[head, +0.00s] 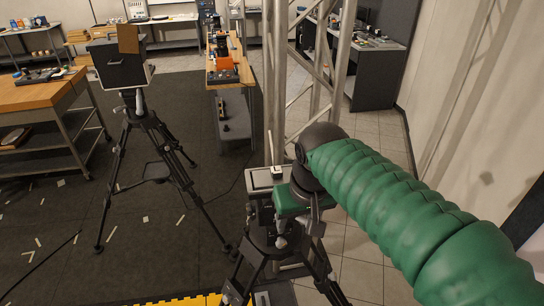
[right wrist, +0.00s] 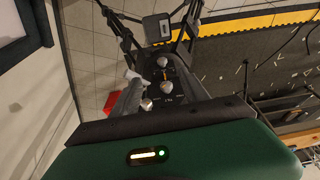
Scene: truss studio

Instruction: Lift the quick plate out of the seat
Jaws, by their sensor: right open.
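A tripod head (head: 262,210) stands in front of the truss, with a flat grey seat (head: 258,178) on its top. A small white-topped block (head: 277,171) shows on the seat; I cannot tell whether it is the quick plate. My right gripper (head: 288,198), with a green body, is right beside the head's top. It is open, but its fingertips are hard to make out. The right wrist view shows the tripod head's knobs (right wrist: 163,76) beyond my green gripper housing, which hides the seat and plate. My left gripper is out of view.
The metal truss (head: 327,80) rises close behind the tripod head. A second tripod (head: 150,150) with a black box (head: 122,65) stands to the left. A wooden bench (head: 45,93) is at far left. The dark floor mat between is mostly open, with scattered pale strips.

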